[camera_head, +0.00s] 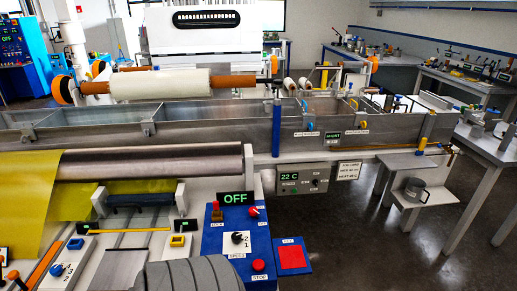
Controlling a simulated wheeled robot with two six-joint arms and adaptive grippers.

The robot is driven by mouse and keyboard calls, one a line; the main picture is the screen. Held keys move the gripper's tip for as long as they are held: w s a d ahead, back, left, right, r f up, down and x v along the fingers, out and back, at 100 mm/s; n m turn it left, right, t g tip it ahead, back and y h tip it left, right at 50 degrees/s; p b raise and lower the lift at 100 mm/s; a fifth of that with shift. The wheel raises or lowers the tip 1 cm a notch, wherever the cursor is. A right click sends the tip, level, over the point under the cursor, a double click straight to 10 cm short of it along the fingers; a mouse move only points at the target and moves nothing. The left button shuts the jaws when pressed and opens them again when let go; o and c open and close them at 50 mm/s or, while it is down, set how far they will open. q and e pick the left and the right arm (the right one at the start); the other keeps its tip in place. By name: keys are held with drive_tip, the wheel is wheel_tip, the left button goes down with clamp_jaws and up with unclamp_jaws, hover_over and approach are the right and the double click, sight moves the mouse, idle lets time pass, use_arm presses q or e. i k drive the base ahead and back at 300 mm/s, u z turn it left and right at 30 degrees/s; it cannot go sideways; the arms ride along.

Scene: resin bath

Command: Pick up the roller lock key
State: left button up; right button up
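A small red and brown key-like piece (216,208) stands upright at the upper left of the blue control panel (213,245), above a label that seems to read LOCK. It looks like the roller lock key, but it is too small to be sure. No gripper fingers show in the head view. A grey ribbed body at the bottom edge looks like part of my own arm, and it covers the area just below the panel.
The panel also carries a speed knob (237,238) and a red stop button (258,265). A green OFF display (235,198) stands behind it. A red pad (292,257) lies to its right. Yellow film (30,200) and a steel roller (150,162) are at left. Floor at right is clear.

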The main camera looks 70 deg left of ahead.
sight(215, 205)
drive_tip(key=z, duration=0.05)
drive_tip(key=i, duration=1.15)
drive_tip(key=u, duration=1.7)
